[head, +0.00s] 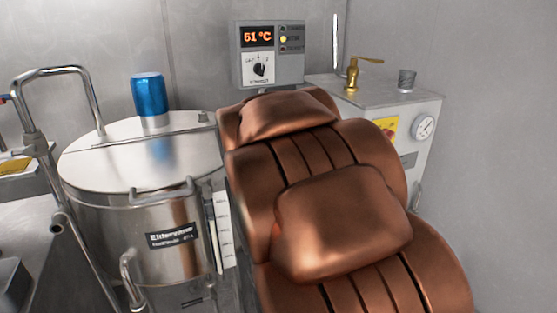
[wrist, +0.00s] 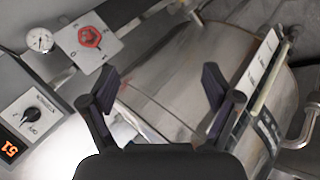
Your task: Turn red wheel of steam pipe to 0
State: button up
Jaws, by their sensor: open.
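In the wrist view, the red wheel (wrist: 90,37) sits on a square light plate (wrist: 90,57) at the upper left. The plate has small dark marks around the wheel, too small to read surely, so I cannot tell its setting. A metal pipe (wrist: 145,13) runs slantwise past the plate. My gripper (wrist: 160,77) is open and empty, its two dark fingers spread over the steel tank. The wheel lies apart from the fingers, beyond the left one.
A steel tank (head: 155,215) with a blue cylinder (head: 149,94) on its lid stands left. A control box (head: 262,68) reads 51 °C. A white cabinet (head: 420,165) with a round gauge (head: 424,127) and brass fitting (head: 352,73) stands right. Bent steel tubes (head: 85,80) rise at far left.

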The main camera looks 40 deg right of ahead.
jog(key=w+d+f+n+t+b, duration=0.3)
jog(key=w+d+n+t+b, duration=0.3)
jog(key=d+n, duration=0.4)
jog(key=w+d+f+n+t+b, duration=0.2)
jog(key=w+d+n+t+b, duration=0.3)
jog(key=w+d+n+b, duration=0.6)
jog(key=shift+w+d+f+m+y+p, duration=0.15)
jog(key=shift+w+d+m+p, duration=0.55)
jog(key=shift+w+d, duration=0.45)
jog(key=shift+w+d+f+m+y+p, duration=0.15)
jog(key=shift+w+d+m+p, duration=0.6)
jog(key=shift+w, duration=0.6)
jog(key=shift+d+r, duration=0.1)
jog(key=shift+d, duration=0.05)
jog(key=c, duration=1.1)
